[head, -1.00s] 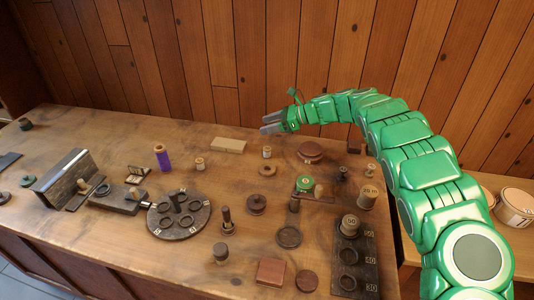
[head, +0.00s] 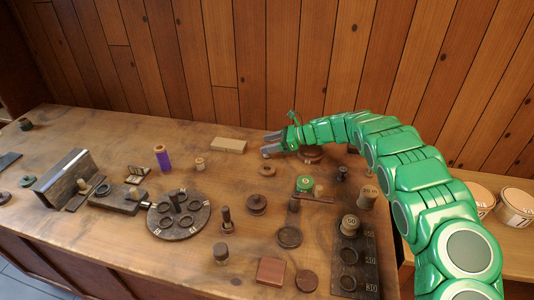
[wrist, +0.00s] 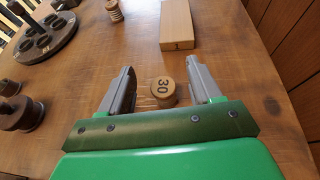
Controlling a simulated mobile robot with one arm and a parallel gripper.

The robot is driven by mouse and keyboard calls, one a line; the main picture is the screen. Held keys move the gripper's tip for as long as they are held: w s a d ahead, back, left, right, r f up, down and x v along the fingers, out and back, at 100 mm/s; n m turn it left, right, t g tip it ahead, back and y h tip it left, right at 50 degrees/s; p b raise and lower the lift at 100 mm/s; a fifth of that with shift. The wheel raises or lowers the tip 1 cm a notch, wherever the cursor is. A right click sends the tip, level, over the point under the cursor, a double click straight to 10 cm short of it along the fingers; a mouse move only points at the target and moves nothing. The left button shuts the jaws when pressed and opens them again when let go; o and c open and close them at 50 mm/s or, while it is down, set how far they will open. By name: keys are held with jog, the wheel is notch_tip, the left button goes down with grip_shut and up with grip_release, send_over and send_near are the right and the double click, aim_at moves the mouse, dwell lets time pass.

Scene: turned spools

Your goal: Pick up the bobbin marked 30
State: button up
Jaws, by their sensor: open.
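The bobbin marked 30 (wrist: 163,88) is a small light-wood spool with a dark number on its round top. It stands upright on the bench in the wrist view, between the two grey fingers of my gripper (wrist: 160,68). The fingers are apart, with a gap on each side of the bobbin; it looks nearer the right finger. How far the fingers stand above the bench is hard to tell. In the head view my gripper (head: 268,144) is at the back of the bench, and its fingers largely hide the bobbin.
A pale wooden block (wrist: 177,28) lies beyond the fingertips. A ribbed spool (wrist: 114,10) and a dark disc holder (head: 178,231) are to the left. A bobbin marked 50 (head: 350,224) stands on a dark rack (head: 369,262). The plank wall (head: 290,60) rises behind the bench.

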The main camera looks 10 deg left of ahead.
aim_at(263, 156)
jog(key=a+f, duration=0.2)
jog(key=f, duration=0.1)
jog(key=shift+s+f, duration=0.1)
jog(key=shift+f, duration=0.1)
jog(key=shift+a+f, duration=0.2)
jog(key=shift+a, duration=0.2)
jog(key=c, duration=1)
